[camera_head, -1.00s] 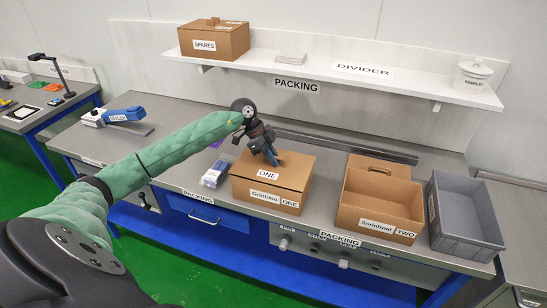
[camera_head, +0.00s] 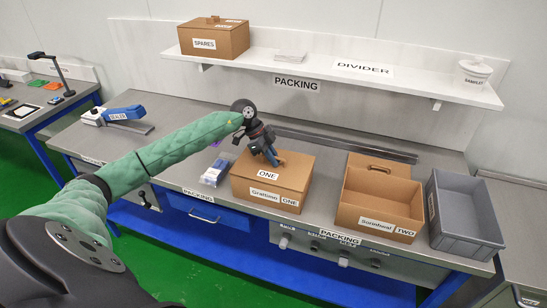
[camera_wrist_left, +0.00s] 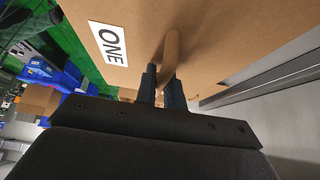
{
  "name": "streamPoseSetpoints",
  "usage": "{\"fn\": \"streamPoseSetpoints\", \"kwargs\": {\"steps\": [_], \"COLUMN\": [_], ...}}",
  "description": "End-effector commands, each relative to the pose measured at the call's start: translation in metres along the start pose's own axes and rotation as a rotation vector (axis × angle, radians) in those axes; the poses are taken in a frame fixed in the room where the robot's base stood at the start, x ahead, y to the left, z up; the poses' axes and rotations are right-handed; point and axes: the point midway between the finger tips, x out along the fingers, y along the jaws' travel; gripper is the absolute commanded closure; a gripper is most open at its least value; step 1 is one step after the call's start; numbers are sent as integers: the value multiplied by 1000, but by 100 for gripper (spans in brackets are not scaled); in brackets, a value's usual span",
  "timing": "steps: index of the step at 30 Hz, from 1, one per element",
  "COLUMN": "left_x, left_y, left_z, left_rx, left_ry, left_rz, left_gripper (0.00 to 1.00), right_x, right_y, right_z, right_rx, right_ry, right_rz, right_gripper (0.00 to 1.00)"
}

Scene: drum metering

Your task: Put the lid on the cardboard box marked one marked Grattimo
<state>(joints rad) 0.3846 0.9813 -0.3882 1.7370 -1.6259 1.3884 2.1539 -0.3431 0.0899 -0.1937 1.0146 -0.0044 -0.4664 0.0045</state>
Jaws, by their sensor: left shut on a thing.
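The cardboard box marked Grattimo and ONE (camera_head: 266,199) stands on the packing bench. Its lid, labelled ONE (camera_head: 285,170), lies over the box top and looks seated; the far edge is partly hidden by my gripper. My left gripper (camera_head: 274,158) is above the lid with fingers pointing down. In the left wrist view the gripper (camera_wrist_left: 162,85) is shut on the lid's raised handle (camera_wrist_left: 172,48), beside the ONE label on the lid (camera_wrist_left: 108,43). My right gripper is not in view.
An open box marked TWO (camera_head: 378,211) stands to the right, with a lid (camera_head: 385,166) behind it. A grey bin (camera_head: 464,226) is at the right end. A small clear packet (camera_head: 215,173) lies left of box ONE. The shelf (camera_head: 330,76) runs above.

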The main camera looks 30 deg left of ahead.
Motion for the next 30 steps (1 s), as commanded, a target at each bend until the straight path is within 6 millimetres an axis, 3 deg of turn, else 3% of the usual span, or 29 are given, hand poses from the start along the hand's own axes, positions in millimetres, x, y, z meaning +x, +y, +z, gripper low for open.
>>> {"fn": "streamPoseSetpoints", "kwargs": {"steps": [10,11,14,20,24,30], "left_x": [0,0,0,0,0,0], "left_y": [0,0,0,0,0,0], "left_z": [0,0,0,0,0,0], "left_rx": [0,0,0,0,0,0], "left_ry": [0,0,0,0,0,0], "left_rz": [0,0,0,0,0,0], "left_gripper": [100,84,64,64,43,43], "right_x": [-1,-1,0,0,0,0], "right_y": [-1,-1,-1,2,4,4], "right_z": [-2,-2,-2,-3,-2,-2], "right_rx": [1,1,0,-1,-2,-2], "right_ry": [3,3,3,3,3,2], "right_rz": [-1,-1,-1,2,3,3], "right_gripper": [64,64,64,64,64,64]}}
